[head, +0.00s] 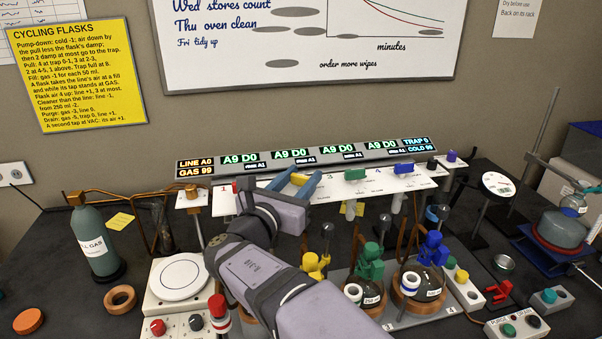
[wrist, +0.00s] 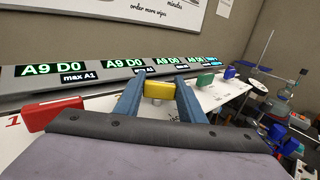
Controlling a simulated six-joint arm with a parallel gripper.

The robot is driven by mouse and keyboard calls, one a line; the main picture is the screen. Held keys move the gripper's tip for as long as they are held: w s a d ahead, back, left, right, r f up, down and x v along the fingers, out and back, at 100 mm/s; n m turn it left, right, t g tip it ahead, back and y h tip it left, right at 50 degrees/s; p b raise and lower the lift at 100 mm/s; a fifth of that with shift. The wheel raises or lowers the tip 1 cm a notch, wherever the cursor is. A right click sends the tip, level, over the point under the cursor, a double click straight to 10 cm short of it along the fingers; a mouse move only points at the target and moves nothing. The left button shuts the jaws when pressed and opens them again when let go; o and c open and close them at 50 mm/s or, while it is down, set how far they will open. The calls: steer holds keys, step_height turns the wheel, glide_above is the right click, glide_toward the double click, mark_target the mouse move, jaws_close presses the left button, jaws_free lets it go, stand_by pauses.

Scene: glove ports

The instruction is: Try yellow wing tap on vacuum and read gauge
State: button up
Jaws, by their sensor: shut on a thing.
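The yellow wing tap (wrist: 159,90) sits on the white manifold panel, between the red tap and the green tap (head: 355,174). My gripper (wrist: 160,95) has its two blue fingers on either side of it and is shut on it; the head view shows the fingers (head: 294,185) there too. The tap's exact angle and the panel marks around it are largely hidden.
The red tap (wrist: 52,114) is left of my fingers, the blue tap (head: 397,168) to the right. Flasks with green (head: 370,265) and blue (head: 434,248) fittings stand in front of the panel. A green gas cylinder (head: 95,240) stands left; a round white dial (head: 497,184) stands right.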

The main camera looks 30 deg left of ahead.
steer(key=o, duration=1)
steer(key=shift+o, duration=0.2)
steer(key=shift+s, duration=0.1)
steer(key=s+b, duration=0.2)
steer(key=s, duration=0.5)
steer(key=shift+d, duration=0.45)
